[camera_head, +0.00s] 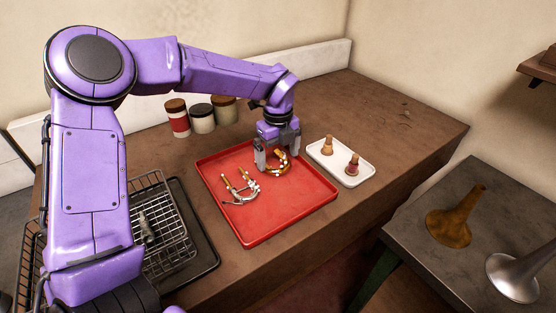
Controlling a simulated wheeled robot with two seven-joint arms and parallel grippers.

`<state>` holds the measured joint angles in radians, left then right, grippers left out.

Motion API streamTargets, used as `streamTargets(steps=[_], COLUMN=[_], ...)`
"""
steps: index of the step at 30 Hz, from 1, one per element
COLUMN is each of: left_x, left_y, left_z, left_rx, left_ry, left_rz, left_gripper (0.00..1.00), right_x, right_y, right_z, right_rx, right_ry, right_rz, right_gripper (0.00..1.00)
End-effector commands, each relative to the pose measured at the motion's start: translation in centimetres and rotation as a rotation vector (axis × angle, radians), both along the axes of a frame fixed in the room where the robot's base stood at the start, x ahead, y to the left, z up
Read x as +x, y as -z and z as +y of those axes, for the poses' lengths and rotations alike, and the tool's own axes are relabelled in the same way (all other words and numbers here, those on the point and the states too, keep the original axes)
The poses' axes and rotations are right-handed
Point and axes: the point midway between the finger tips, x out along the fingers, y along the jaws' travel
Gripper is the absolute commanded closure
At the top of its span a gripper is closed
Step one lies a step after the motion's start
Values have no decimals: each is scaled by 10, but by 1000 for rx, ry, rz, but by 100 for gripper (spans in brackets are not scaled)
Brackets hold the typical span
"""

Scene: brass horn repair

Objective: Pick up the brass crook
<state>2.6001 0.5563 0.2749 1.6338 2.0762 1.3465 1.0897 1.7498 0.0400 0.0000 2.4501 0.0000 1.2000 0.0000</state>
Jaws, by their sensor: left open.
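The brass crook (283,168), a curved gold-coloured tube, lies at the back middle of the red tray (270,222). My right gripper is not in view.
A white tray (322,158) with two small corks or mouthpieces stands right of the red tray. Several lidded jars (202,119) stand behind. A wire basket (177,248) is at the left. A grey side table (414,254) at the right holds two horn bells.

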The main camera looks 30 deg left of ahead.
Motion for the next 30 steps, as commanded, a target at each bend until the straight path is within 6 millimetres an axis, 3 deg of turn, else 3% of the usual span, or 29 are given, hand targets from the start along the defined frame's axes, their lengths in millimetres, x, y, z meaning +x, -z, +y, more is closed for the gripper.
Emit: streamTargets(steps=[4, 10, 15, 25, 30], left_x=[-1, -1, -1, 0, 0], left_y=[16, 18, 18, 15, -5], left_z=[1, 2, 2, 2, 2], left_rx=[-1, -1, -1, -1, 0], left_ry=[-2, -3, -3, -4, -4], left_rz=[0, -2, -2, -4, -7], left_gripper=[0, 0, 47, 47, 47], right_x=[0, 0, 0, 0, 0], right_y=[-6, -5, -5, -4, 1], right_z=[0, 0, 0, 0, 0], right_rx=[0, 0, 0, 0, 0], right_ry=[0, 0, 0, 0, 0], right_rz=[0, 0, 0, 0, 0], right_gripper=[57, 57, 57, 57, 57])
